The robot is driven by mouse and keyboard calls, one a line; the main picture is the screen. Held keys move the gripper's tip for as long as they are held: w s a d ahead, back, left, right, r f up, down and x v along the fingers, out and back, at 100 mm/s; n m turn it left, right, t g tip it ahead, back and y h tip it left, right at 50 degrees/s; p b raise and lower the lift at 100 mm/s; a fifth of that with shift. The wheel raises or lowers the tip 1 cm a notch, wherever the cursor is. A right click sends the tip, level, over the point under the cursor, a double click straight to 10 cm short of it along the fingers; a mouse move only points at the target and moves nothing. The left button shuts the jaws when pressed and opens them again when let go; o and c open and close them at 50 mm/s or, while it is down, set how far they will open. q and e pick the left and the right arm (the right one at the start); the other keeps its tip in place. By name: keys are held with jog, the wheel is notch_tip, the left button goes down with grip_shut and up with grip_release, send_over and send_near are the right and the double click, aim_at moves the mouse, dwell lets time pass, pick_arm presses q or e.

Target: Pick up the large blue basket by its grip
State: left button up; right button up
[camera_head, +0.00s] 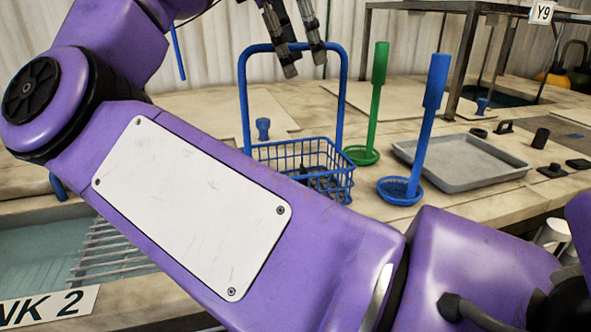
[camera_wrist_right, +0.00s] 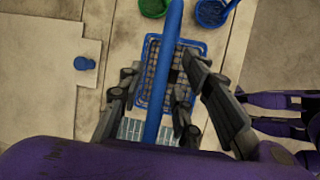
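The large blue basket (camera_head: 325,160) is a wire mesh box with a tall arched grip (camera_head: 243,95), standing upright on the bench behind my arm. Dark contents show inside it. My right gripper (camera_head: 304,66) is open at the top of the arch, with fingertips reaching below the top bar. In the right wrist view, the blue grip bar (camera_wrist_right: 168,65) runs between the two open fingers of my right gripper (camera_wrist_right: 160,80), with gaps visible at its sides. The basket (camera_wrist_right: 150,50) lies below. My left gripper is not in view.
Green (camera_head: 377,85) and blue (camera_head: 428,130) long-handled dippers stand right of the basket, beside a grey tray (camera_head: 460,160). A blue knob (camera_head: 263,128) sits on a board at left. A liquid tank (camera_head: 40,250) is at front left. A metal frame (camera_head: 465,60) stands behind.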

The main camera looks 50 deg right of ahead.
grip_shut()
jog(key=shift+r, duration=0.1)
dwell(0.6)
